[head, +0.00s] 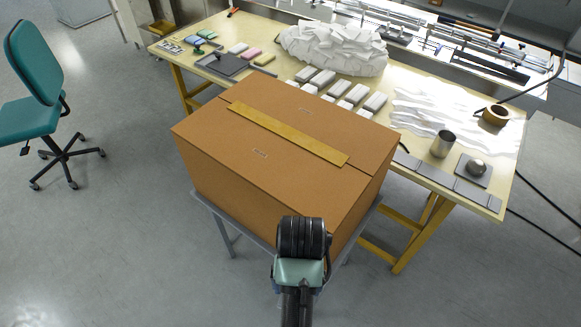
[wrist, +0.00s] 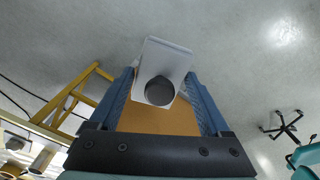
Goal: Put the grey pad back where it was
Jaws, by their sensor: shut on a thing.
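My gripper (wrist: 161,80) shows in the wrist view with its two blue fingers closed on a pale grey, flat, round-cornered piece, which I take to be the grey pad (wrist: 168,52). A dark round part (wrist: 159,91) is on its near end. The piece sticks out past the fingertips, clear of the floor. In the head view my arm hides the gripper and what it holds. The pad's former place cannot be told from these frames.
A large cardboard box (head: 240,135) on a stand is between my arm and the worktable (head: 405,248). The table carries coloured pads (head: 250,53), a dark tray (head: 204,64), white packs, a film heap (head: 335,48), a metal cup (head: 443,144) and a tape roll (head: 495,115). A teal chair (head: 35,75) stands left.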

